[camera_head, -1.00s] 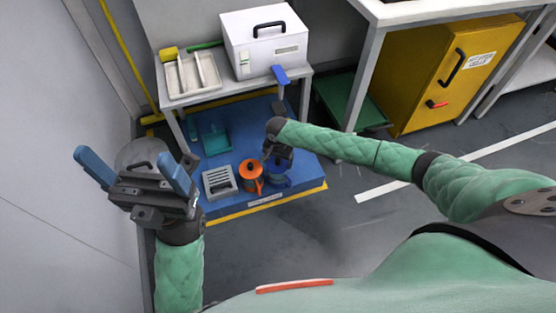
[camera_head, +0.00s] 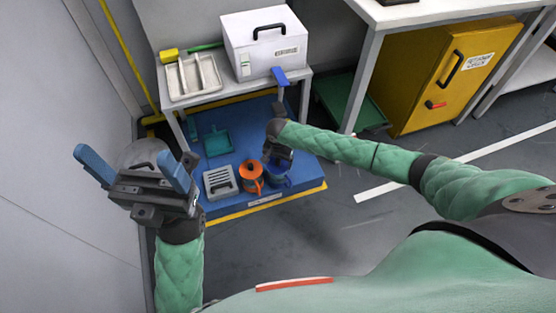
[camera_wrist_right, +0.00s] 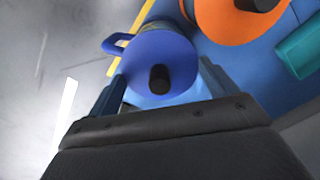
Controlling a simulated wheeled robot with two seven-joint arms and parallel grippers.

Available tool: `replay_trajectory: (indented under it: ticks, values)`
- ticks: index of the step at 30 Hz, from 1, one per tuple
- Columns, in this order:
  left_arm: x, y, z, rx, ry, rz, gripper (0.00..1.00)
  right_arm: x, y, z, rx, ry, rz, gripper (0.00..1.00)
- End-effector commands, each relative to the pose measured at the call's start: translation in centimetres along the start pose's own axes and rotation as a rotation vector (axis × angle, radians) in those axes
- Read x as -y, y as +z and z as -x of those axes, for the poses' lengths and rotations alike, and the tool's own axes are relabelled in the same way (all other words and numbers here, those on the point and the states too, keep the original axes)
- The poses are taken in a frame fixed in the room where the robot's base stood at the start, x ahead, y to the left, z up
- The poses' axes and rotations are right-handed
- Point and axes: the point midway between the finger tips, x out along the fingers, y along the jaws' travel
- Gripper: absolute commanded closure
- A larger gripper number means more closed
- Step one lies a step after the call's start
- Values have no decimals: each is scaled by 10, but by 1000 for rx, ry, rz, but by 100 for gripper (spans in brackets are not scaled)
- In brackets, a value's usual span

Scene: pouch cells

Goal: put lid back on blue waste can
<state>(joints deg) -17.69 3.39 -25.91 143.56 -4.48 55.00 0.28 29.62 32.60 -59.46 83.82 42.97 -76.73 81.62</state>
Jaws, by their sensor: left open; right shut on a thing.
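The blue waste can (camera_head: 275,182) stands on the blue mat, partly hidden by my right gripper (camera_head: 278,157). In the right wrist view its handle (camera_wrist_right: 113,43) sticks out at the upper left. The round blue lid (camera_wrist_right: 160,52) with a black knob lies over the can's top between the fingers of my right gripper (camera_wrist_right: 160,74). That gripper is shut on the lid. I cannot tell whether the lid is fully seated on the rim. My left gripper (camera_head: 122,162) is open and empty, raised at the left, away from the can.
An orange can (camera_head: 250,176) stands close beside the blue one, with a grey slotted box (camera_head: 219,182) left of it. A teal dustpan (camera_head: 217,143) lies behind. A table with a white case (camera_head: 264,48) stands at the back.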

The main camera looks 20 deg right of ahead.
Motion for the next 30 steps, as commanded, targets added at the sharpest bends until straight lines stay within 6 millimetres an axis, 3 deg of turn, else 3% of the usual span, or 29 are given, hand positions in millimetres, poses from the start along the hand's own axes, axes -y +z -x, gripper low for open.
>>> replay_trajectory:
  ticks: [11, 12, 14, 30]
  values:
    - [0, 0, 0, 0, 0, 0, 14, 0, 0, 0, 0, 0, 0, 40]
    - [0, 0, 0, 0, 0, 0, 14, 0, 0, 0, 0, 0, 0, 13]
    - [0, 0, 0, 0, 0, 0, 14, 0, 0, 0, 0, 0, 0, 1]
    - [0, 0, -6, 0, 0, 0, 14, 0, 0, 5, 0, 0, 0, 0]
